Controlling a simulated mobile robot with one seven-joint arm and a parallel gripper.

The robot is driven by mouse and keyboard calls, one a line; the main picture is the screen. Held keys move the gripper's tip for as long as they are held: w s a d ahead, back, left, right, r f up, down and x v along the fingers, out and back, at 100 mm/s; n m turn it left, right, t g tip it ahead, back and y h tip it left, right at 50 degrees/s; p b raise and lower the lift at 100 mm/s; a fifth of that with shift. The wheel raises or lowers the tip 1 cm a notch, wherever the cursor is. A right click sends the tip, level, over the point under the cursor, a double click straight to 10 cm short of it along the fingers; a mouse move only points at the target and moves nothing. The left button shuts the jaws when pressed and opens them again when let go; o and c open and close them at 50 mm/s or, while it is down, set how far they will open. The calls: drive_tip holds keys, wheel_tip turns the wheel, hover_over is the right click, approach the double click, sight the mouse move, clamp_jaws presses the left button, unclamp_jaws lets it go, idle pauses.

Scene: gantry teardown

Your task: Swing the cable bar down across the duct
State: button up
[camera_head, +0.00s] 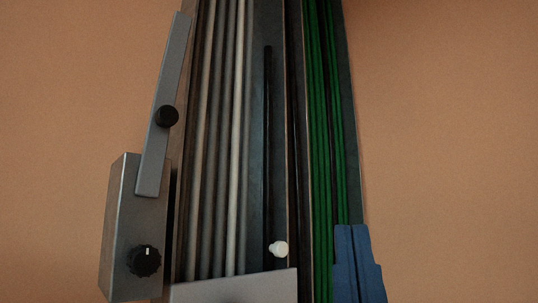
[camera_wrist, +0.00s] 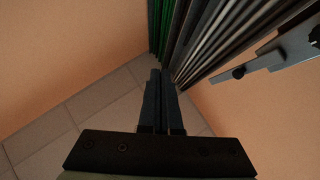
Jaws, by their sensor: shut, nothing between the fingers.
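The cable bar (camera_head: 174,75) is a flat grey bar standing nearly upright, tilted slightly right at its top, along the left side of the duct. A black knob (camera_head: 167,116) sits on it, and its lower end overlaps a grey box (camera_head: 124,205). The bar also shows at the right of the wrist view (camera_wrist: 262,64). The duct (camera_head: 262,25) runs up the wall with grey and green cables in it. My gripper (camera_head: 351,228) is shut and empty, over the lower right of the duct by the green cables, well away from the bar. Its fingers show in the wrist view (camera_wrist: 160,74).
The grey box has a black dial (camera_head: 145,261). A white knob (camera_head: 279,249) sits at the foot of a dark slot (camera_head: 267,140) in the duct. A pale grey panel (camera_head: 235,289) crosses the bottom. Bare orange wall (camera_head: 450,130) lies to the right; tiled floor (camera_wrist: 100,105) shows in the wrist view.

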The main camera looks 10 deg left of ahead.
drive_tip(key=shift+o, duration=1.1)
drive_tip(key=shift+r, duration=0.15)
drive_tip(key=o, duration=0.7)
drive_tip(key=a+r+n+g+y, duration=0.1)
drive_tip(key=r+n+y, duration=0.2)
drive_tip(key=y, duration=0.1)
drive_tip(key=a+r+n+g+y+p, duration=0.1)
drive_tip(key=a+r+n+y, duration=0.1)
drive_tip(key=y, duration=0.3)
drive_tip(key=a+r+n+g+y+p, duration=0.1)
drive_tip(key=a+r+n+y, duration=0.1)
drive_tip(key=r+n+y, duration=0.1)
drive_tip(key=shift+r+n+y, duration=0.3)
drive_tip(key=shift+r+y, duration=0.05)
drive_tip(key=shift+y, duration=0.55)
drive_tip(key=shift+o, duration=0.2)
drive_tip(key=n+g+y+p, duration=0.4)
drive_tip(key=n+g+y, duration=0.1)
drive_tip(key=g, duration=0.7)
approach(169, 112)
drive_tip(key=p+x, duration=0.6)
drive_tip(key=x, duration=0.4)
drive_tip(key=shift+w+a, duration=0.25)
drive_tip(key=shift+a, duration=0.1)
clamp_jaws()
